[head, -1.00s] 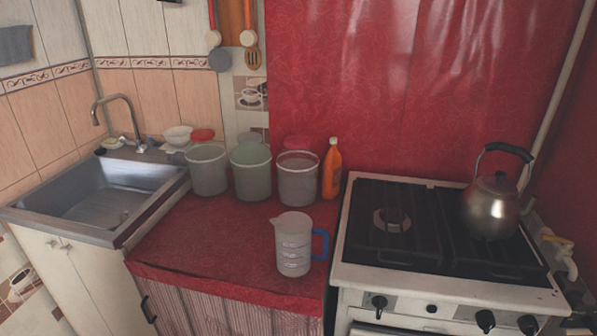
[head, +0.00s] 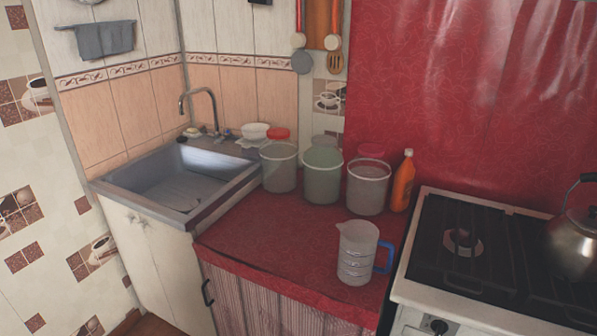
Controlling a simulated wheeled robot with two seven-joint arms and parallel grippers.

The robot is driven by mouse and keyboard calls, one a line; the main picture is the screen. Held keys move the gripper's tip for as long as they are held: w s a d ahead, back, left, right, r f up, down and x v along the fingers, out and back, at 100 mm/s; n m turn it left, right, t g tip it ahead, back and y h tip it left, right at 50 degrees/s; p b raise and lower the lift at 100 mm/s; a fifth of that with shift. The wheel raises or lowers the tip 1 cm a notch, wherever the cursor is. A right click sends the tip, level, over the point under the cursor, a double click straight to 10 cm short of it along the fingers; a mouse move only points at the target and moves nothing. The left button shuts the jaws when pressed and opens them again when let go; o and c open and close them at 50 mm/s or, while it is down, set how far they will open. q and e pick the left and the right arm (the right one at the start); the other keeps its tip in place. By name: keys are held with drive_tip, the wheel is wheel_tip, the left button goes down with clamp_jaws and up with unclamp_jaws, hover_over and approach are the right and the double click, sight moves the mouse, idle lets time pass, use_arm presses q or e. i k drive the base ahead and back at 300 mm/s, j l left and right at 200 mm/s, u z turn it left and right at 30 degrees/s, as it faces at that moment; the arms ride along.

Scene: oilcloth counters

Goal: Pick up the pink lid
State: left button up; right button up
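A pink-red lid (head: 371,150) shows at the back of the counter, behind the rightmost clear bucket (head: 368,188). Only its upper part is visible above the bucket rim; the bucket hides the rest. A brighter red lid (head: 278,134) shows behind the left bucket (head: 279,168), near the sink. A greyish lid (head: 325,140) shows behind the middle greenish bucket (head: 322,177). Neither of my grippers is in view.
A clear measuring jug (head: 357,255) with a blue handle stands at the front of the red counter (head: 285,235). An orange bottle (head: 403,183) stands right of the buckets. A stove (head: 480,255) with a kettle (head: 574,243) is at right, a sink (head: 180,180) at left.

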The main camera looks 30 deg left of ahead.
sight(371, 150)
drive_tip(key=i+j+z, duration=0.1)
drive_tip(key=j+z, duration=0.6)
drive_tip(key=j, duration=0.15)
drive_tip(key=j+z, duration=0.35)
drive_tip(key=i+j, duration=0.05)
drive_tip(key=j, duration=0.1)
